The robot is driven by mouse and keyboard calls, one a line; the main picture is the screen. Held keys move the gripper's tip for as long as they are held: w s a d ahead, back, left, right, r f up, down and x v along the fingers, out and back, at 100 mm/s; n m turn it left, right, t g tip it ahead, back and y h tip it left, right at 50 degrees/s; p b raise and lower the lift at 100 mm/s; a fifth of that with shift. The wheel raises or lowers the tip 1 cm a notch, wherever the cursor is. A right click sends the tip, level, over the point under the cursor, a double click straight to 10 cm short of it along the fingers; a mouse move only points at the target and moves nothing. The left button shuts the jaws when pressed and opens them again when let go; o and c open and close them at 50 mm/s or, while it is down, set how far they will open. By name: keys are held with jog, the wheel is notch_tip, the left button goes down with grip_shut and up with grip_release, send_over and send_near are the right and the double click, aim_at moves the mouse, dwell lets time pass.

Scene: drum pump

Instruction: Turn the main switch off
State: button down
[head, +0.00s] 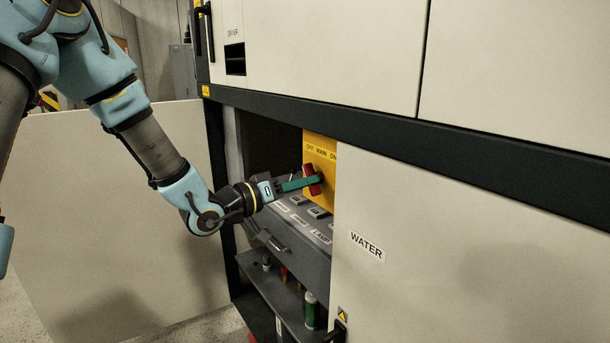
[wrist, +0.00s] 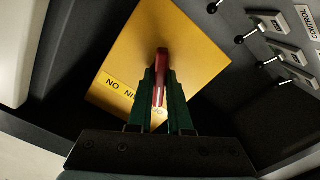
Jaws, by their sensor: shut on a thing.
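The main switch is a red handle (head: 312,180) on a yellow plate (head: 322,152) inside the open bay of the cabinet. The plate is lettered OFF, MAIN and ON from left to right. My gripper (head: 312,182) reaches in from the left with its green fingers at the handle. In the wrist view the fingers (wrist: 160,85) stand on either side of the red handle (wrist: 161,72) and are shut on it. The yellow plate (wrist: 190,45) lies behind it. The fingers hide part of the handle and some of the lettering, so its exact setting is hard to tell.
Below the plate is a grey panel with labelled switches (head: 318,212) and a drawer handle. A shelf (head: 285,305) underneath holds bottles, one green and white (head: 311,310). A closed WATER panel (head: 450,250) bounds the bay on the right; an open door panel (head: 110,220) stands left.

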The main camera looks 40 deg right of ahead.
jog(key=shift+n+p, duration=0.65)
jog(key=shift+n, duration=0.45)
jog(key=c, duration=0.8)
grip_release()
jog(key=shift+c, duration=0.2)
jog(key=a+b, duration=0.3)
jog(key=a, duration=0.8)
jog(key=shift+w, duration=0.45)
jog(key=shift+d, duration=0.1)
